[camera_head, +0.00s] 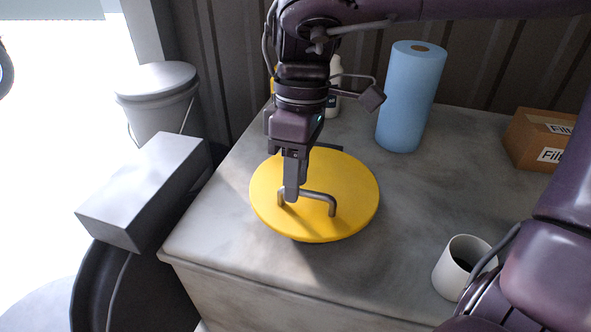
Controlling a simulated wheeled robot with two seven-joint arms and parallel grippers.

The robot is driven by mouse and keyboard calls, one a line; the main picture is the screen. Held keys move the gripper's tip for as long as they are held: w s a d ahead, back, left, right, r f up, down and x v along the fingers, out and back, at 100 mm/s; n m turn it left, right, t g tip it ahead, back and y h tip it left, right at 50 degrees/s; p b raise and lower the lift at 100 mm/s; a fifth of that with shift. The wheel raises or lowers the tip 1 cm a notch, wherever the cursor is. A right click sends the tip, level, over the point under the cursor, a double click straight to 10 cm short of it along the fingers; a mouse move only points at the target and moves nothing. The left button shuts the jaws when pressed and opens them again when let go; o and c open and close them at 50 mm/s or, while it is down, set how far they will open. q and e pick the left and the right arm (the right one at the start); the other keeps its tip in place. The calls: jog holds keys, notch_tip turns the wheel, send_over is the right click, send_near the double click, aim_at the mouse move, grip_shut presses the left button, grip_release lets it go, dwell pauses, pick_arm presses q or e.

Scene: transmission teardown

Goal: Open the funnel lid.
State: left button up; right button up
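The round yellow funnel lid (355,190) lies over the funnel on the grey worktop. It looks closed and about level. A grey bar handle (320,195) stands on its top. My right gripper (291,196) points down at the left part of this handle. Its fingers overlap the bar in the picture, and the near finger hides part of it. I cannot tell whether the fingers are closed on the bar. The funnel body under the lid is almost wholly hidden. A dark piece, perhaps the hinge, shows at the lid's back edge. My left gripper is not in view.
A blue paper roll (410,95) stands behind the lid. A cardboard box (535,138) is at the back right, and a white mug (460,266) at the front right. A white bottle (334,88) stands behind my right arm. A lidded bucket (160,105) is off the table's left side.

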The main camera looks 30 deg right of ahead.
jog(key=shift+s+d, duration=0.1)
jog(key=shift+s, duration=0.05)
grip_shut()
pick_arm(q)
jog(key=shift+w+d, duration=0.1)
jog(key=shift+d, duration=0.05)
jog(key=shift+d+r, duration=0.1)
pick_arm(e)
jog(key=shift+r, duration=0.1)
